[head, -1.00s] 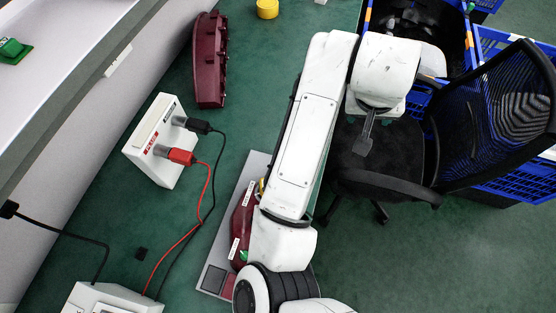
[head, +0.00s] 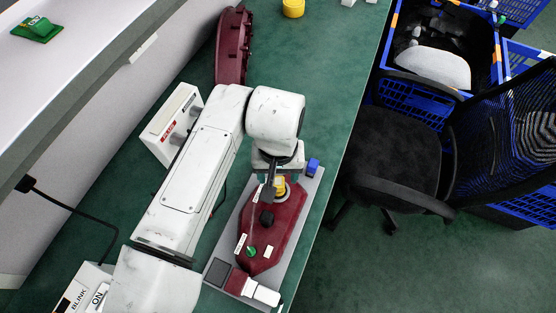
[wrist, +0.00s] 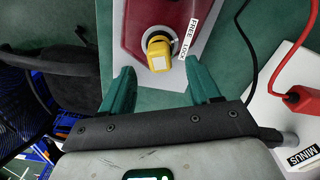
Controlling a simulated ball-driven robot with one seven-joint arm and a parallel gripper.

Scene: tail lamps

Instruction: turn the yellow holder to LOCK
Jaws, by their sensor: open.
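The yellow holder (wrist: 159,54) sits in a round socket on the dark red lamp housing (wrist: 137,40). Its block-shaped end with a pale face points toward my gripper in the wrist view. A white label (wrist: 188,38) beside it reads FREE, with LOCK at its lower end. In the head view the holder (head: 280,185) shows partly behind my gripper (head: 267,184). My gripper is open; in the wrist view its green fingers (wrist: 162,87) stand apart on either side of the holder's line, short of it and not visibly touching it.
The housing lies on a grey board (head: 308,202) with a blue block (head: 313,166), near the bench edge. A black knob (head: 267,218) and green knob (head: 252,252) are on the housing. A white supply box (head: 160,135) with red and black leads is left. A chair (head: 405,150) stands right.

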